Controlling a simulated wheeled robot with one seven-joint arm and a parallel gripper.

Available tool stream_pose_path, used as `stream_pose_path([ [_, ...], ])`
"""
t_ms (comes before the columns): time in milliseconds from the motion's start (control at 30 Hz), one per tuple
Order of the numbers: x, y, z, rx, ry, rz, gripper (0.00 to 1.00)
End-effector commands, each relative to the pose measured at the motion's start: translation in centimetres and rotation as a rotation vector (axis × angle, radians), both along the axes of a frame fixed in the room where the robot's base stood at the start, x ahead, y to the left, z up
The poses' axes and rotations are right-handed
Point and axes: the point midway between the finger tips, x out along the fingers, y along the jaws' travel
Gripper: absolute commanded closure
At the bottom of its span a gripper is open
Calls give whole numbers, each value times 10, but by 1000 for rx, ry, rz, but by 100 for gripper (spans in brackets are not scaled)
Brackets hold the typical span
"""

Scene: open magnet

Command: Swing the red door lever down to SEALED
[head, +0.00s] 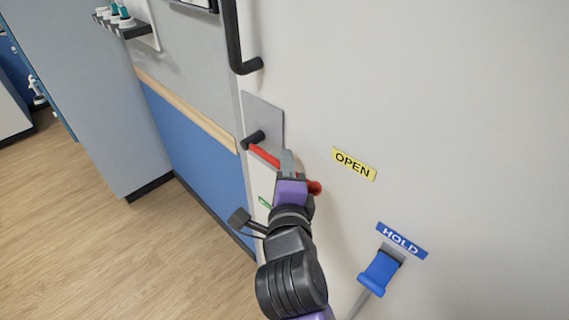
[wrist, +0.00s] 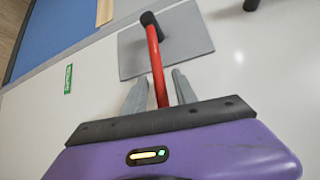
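The red lever (head: 264,155) runs from a dark pivot on a grey plate (head: 264,115) toward the right, near the yellow OPEN label (head: 354,164), and ends in a red knob right of my gripper. My gripper (head: 287,163) is at the lever and hides part of it. In the wrist view the red lever (wrist: 155,62) passes between the two grey fingers of my gripper (wrist: 160,82), with narrow gaps on both sides; the gripper is open around it. A small green label (wrist: 68,79) lies left of the lever; its text is too small to read.
A blue HOLD label (head: 402,240) and blue handle (head: 379,272) are at lower right on the white door. A dark bar handle (head: 235,40) stands out above the lever plate. A grey and blue wall and open wood floor (head: 100,240) lie to the left.

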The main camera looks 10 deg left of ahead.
Motion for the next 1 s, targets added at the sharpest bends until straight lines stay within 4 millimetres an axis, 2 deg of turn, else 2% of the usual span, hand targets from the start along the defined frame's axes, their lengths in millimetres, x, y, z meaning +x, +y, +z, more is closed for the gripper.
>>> stream_pose_path([
  [333, 4, 1, -1, 0, 0, 0, 68],
  [500, 4, 1, -1, 0, 0, 0, 100],
  [1000, 4, 1, -1, -1, 0, 0, 100],
])
